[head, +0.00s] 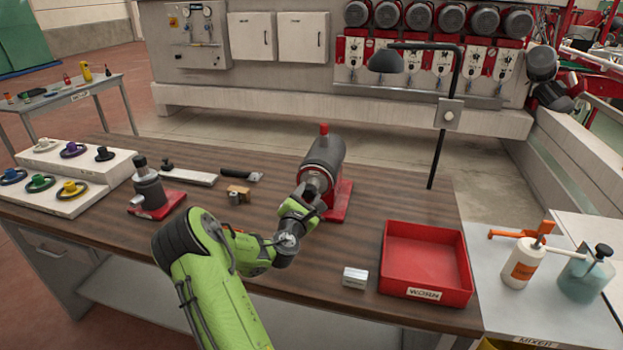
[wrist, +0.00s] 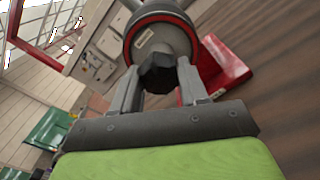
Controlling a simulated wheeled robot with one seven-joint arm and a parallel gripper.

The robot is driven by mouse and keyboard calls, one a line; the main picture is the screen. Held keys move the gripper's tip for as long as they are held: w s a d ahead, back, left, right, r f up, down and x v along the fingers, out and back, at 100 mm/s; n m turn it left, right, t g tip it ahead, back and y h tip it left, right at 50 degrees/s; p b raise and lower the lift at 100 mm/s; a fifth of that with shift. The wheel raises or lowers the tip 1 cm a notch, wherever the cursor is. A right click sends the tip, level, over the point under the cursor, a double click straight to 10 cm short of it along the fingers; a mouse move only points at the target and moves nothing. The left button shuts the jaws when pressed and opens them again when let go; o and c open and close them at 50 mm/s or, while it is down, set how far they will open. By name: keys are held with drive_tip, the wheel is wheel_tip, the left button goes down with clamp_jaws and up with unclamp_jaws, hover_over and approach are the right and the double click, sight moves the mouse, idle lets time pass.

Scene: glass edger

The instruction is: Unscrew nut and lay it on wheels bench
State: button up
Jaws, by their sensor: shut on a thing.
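A dark hexagonal nut (wrist: 160,74) sits at the front end of a grey cylindrical spindle unit (wrist: 160,38). My gripper (wrist: 160,82) is shut on the nut, with one finger on each side of it. In the head view the spindle unit (head: 324,155) lies on a red base on the brown wooden bench (head: 330,252), and my gripper (head: 314,197) reaches its near end. The nut is hidden there by my gripper. I cannot tell whether the nut is loose on its thread.
A red tray labelled WORN (head: 425,258) and a small light block (head: 355,277) are at the right. Bare wood lies before the spindle.

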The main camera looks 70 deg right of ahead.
drive_tip(key=n+p, duration=0.5)
drive_tip(key=shift+r, duration=0.3)
drive_tip(key=n+p, duration=1.1)
drive_tip(key=n, duration=0.1)
drive_tip(key=shift+a, duration=0.1)
drive_tip(key=n+p, duration=0.1)
drive_tip(key=n, duration=0.2)
drive_tip(key=shift+p, duration=0.3)
drive_tip(key=shift+f+n, duration=0.2)
drive_tip(key=shift+n, duration=0.2)
drive_tip(key=o, duration=1)
